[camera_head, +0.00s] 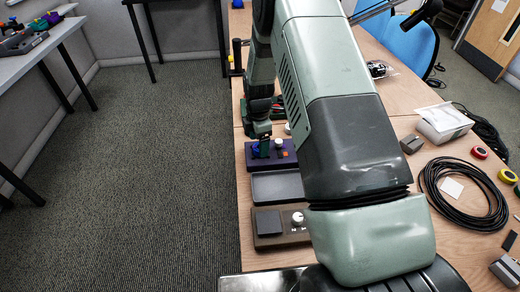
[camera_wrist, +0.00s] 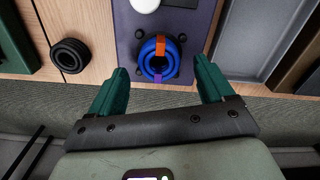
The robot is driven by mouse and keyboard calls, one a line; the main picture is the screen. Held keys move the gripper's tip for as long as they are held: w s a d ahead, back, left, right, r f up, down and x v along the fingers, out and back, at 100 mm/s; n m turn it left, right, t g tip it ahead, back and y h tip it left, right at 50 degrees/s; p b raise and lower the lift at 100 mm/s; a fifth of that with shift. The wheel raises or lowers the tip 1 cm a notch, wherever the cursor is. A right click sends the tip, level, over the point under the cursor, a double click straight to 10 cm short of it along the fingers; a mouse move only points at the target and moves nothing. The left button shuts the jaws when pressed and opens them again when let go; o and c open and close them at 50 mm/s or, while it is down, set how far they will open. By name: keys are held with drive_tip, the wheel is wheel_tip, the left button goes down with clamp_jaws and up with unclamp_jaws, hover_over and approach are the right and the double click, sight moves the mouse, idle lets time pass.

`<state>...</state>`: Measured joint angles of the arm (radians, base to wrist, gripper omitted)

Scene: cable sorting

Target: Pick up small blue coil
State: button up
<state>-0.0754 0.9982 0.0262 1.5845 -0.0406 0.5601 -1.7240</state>
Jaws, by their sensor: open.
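The small blue coil (camera_wrist: 148,60) sits on a dark purple panel (camera_wrist: 196,40) in the wrist view, with an orange band across it. In the head view the blue coil (camera_head: 256,152) shows at the left of the purple panel, close beside my gripper. My gripper (camera_wrist: 158,82) is open and empty, its two green fingers apart on either side of the coil's near edge in the picture. The height of the fingertips above the coil cannot be told. In the head view the gripper (camera_head: 262,140) is partly hidden by its own wrist.
A black coil (camera_wrist: 70,58) lies left of the panel. A white knob (camera_wrist: 145,4) stands behind the blue coil. A grey tray (camera_head: 277,187) and a brown panel with a white dial (camera_head: 298,218) lie nearer. A large black cable loop (camera_head: 432,190) lies on the table at right.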

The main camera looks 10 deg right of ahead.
drive_tip(key=shift+f, duration=0.85)
drive_tip(key=shift+c, duration=0.5)
drive_tip(key=c, duration=1.2)
drive_tip(key=shift+o, duration=0.2)
wheel_tip(320, 180, up, 10)
